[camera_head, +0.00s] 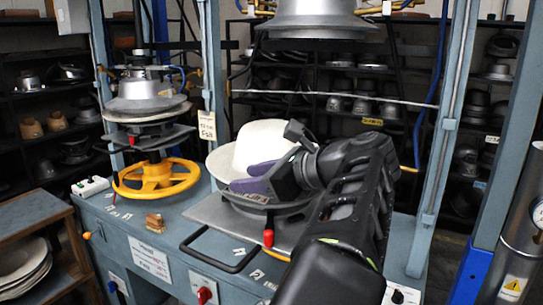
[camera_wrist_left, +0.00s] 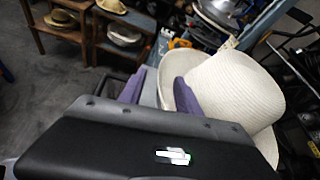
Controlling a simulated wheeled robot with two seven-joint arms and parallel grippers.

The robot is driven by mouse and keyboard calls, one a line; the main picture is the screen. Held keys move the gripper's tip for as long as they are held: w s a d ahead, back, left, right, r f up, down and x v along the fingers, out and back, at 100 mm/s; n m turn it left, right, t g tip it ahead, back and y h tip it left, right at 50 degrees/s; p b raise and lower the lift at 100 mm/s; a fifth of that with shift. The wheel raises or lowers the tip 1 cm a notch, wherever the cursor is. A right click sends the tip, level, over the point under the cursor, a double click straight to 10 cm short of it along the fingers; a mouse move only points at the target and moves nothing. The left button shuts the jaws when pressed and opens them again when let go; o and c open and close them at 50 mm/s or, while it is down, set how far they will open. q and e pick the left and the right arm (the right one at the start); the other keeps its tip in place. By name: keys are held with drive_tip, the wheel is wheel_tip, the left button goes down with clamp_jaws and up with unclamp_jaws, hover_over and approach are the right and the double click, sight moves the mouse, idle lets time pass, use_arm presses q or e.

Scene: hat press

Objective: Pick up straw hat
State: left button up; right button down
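The cream straw hat (camera_head: 246,143) sits on the round lower form of the press, crown up. In the left wrist view the hat (camera_wrist_left: 235,85) fills the right side, its brim reaching toward the fingers. My left gripper (camera_head: 247,177) is at the hat's near brim, its two purple fingers spread apart. In the left wrist view, the gripper (camera_wrist_left: 158,90) shows a gap between the fingers, with part of the brim's edge at or between them. Firm contact cannot be made out. My right gripper is not in view.
The upper press head (camera_head: 310,15) hangs above the hat. Blue posts (camera_head: 447,130) flank the press. A second press with a yellow handwheel (camera_head: 155,180) stands at left. A wooden rack (camera_head: 35,235) holds other hats at lower left. Shelves of metal forms line the back.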

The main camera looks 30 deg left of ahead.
sight(234, 178)
use_arm(q)
drive_tip(key=shift+p+x, duration=0.7)
drive_tip(key=shift+x, duration=2)
drive_tip(key=shift+w+r, duration=0.1)
clamp_jaws()
